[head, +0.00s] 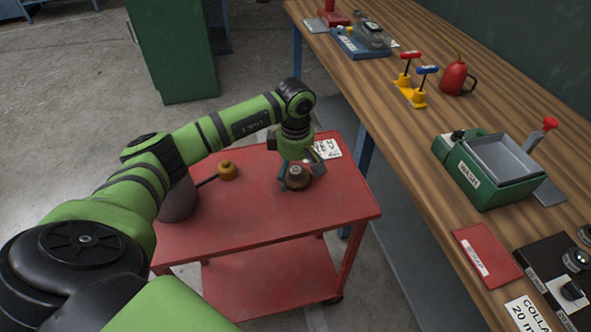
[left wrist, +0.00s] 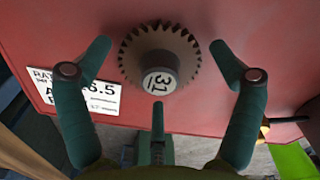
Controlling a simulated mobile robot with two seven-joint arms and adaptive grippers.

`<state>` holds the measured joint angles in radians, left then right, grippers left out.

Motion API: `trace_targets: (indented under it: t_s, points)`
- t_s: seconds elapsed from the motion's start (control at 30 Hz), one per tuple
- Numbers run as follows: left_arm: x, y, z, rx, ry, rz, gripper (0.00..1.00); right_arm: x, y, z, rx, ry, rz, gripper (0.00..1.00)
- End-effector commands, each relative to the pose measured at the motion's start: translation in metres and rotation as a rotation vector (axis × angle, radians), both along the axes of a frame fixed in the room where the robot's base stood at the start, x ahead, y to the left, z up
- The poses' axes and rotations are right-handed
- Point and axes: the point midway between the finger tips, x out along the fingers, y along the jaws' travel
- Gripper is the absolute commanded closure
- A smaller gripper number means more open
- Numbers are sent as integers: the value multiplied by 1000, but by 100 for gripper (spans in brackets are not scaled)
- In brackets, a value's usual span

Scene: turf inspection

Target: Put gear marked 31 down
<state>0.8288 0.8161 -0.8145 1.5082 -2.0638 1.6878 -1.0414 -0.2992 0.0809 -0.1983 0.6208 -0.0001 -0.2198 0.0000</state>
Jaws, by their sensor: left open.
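The gear marked 31 (left wrist: 160,55) is a dark brown toothed wheel with a hub and a round white label. It appears to lie flat on the red cart top (left wrist: 205,115), hub facing my left wrist camera. In the head view the gear (head: 299,181) is partly hidden by my left gripper (head: 291,175), which points down at it. In the left wrist view my left gripper (left wrist: 160,50) is open, its fingers spread to either side of the gear with clear gaps. My right gripper is not in view.
A white printed card (head: 327,149) lies on the cart beside the gear. The wooden bench (head: 420,130) at right holds a green tray box (head: 490,172), a red can (head: 455,78) and T-handle tools (head: 425,80).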

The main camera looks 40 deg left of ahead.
Motion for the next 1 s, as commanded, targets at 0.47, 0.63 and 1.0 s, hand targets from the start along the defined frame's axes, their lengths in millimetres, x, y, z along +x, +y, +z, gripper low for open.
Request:
trace_targets:
  t_s: [0.47, 0.63, 1.0]
  points:
    - [1, 0, 69, 0, -6, 0, 8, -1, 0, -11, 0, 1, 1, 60]
    - [1, 0, 101, 0, -4, -1, 8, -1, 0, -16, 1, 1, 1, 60]
    - [0, 0, 124, 0, 2, 0, 8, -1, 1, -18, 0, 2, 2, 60]
